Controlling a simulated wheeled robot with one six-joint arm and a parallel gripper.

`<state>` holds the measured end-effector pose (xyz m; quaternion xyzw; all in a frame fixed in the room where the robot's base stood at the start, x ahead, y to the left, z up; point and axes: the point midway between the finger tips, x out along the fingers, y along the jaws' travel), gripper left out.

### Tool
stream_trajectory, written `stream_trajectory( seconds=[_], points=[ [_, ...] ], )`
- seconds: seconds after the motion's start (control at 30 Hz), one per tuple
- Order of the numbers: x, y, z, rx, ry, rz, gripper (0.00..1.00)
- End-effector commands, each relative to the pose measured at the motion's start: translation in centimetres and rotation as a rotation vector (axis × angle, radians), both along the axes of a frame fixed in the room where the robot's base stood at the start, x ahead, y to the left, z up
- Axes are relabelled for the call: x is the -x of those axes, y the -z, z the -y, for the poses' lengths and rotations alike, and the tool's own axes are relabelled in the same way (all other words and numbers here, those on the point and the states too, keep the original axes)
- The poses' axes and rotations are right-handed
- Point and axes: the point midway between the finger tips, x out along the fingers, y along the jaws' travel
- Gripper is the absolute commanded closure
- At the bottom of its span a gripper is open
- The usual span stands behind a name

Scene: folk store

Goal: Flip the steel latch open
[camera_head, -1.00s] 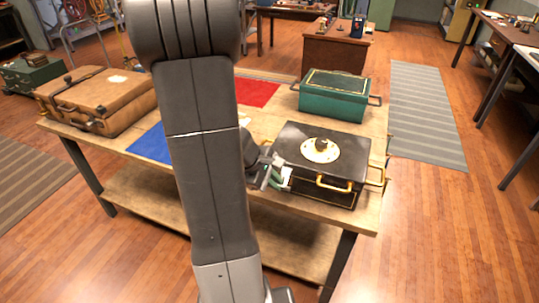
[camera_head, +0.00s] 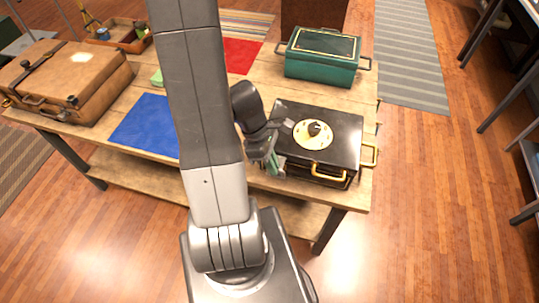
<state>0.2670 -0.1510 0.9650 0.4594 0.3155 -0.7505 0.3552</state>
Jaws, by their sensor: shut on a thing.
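A black box (camera_head: 345,130) with a round cream and gold dial (camera_head: 313,135) on its lid and gold handles stands at the right front of the wooden table. My gripper (camera_head: 277,168) is at the box's front left corner, against its front side. It is shut on a small part there, which I take to be the steel latch. The latch itself is mostly hidden by my gripper and too small to make out. The lid looks closed. My arm crosses the middle of the view and covers part of the table.
A green box (camera_head: 322,62) stands behind the black box. A brown suitcase (camera_head: 68,80) lies at the table's left. A blue mat (camera_head: 146,125) and a red mat (camera_head: 240,54) lie flat between. Floor is free right of the table (camera_head: 362,200).

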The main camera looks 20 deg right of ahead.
Motion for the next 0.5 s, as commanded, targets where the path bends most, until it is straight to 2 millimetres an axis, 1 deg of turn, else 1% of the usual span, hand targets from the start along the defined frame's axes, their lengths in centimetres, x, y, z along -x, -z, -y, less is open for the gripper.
stream_trajectory(
  seconds=[0.47, 0.5],
  points=[
    [0.18, -0.06, 0.05, -0.007, -0.001, -0.012, 1.0],
    [0.18, -0.06, 0.05, -0.007, -0.001, -0.012, 0.85]
  ],
)
